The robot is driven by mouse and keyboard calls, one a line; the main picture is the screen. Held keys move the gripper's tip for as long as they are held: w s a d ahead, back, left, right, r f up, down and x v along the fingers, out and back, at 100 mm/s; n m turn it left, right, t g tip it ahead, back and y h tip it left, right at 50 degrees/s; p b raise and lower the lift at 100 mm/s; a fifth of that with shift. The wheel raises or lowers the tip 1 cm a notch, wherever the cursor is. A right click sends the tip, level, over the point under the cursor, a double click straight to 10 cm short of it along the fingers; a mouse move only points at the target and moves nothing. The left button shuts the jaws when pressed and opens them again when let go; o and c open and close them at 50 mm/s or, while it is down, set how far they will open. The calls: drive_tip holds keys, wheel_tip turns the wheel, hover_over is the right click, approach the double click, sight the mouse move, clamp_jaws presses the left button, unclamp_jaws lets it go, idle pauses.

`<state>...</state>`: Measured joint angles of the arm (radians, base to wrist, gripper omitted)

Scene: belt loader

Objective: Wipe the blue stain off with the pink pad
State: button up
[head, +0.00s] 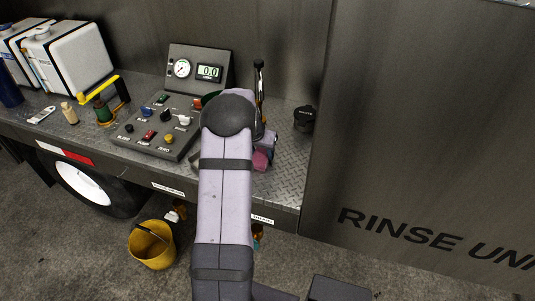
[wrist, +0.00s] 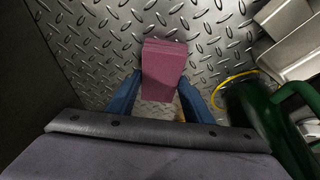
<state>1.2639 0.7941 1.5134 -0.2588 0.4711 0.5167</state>
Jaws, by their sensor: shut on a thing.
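The pink pad (wrist: 164,66) is held between the two blue fingers of my gripper (wrist: 159,85) in the wrist view, over the diamond-plate deck. In the head view the pad (head: 261,160) shows just right of my arm, low over the deck's front part. Whether the pad touches the deck I cannot tell. I make out no blue stain in either view; my arm and the pad cover part of the deck.
A control panel (head: 157,127) with knobs and a gauge box (head: 198,70) stands left of my arm. A dark round cap (head: 304,118) lies to the right, near the large wall (head: 430,120). A blurred green object (wrist: 285,125) is close on the right in the wrist view.

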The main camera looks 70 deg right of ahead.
drive_tip(key=shift+w, duration=1.5)
drive_tip(key=shift+s+d+p, duration=0.1)
drive_tip(key=shift+d+p, duration=0.35)
drive_tip(key=shift+d, duration=0.8)
drive_tip(key=shift+s+a, duration=0.15)
drive_tip(key=shift+s, duration=3.35)
drive_tip(key=shift+w+f, duration=0.2)
drive_tip(key=shift+w+b, duration=0.85)
drive_tip(key=shift+w, duration=2.65)
drive_tip(key=shift+s+r+p, duration=0.15)
drive_tip(key=shift+r+p, duration=2.2)
drive_tip(key=shift+r, duration=1.9)
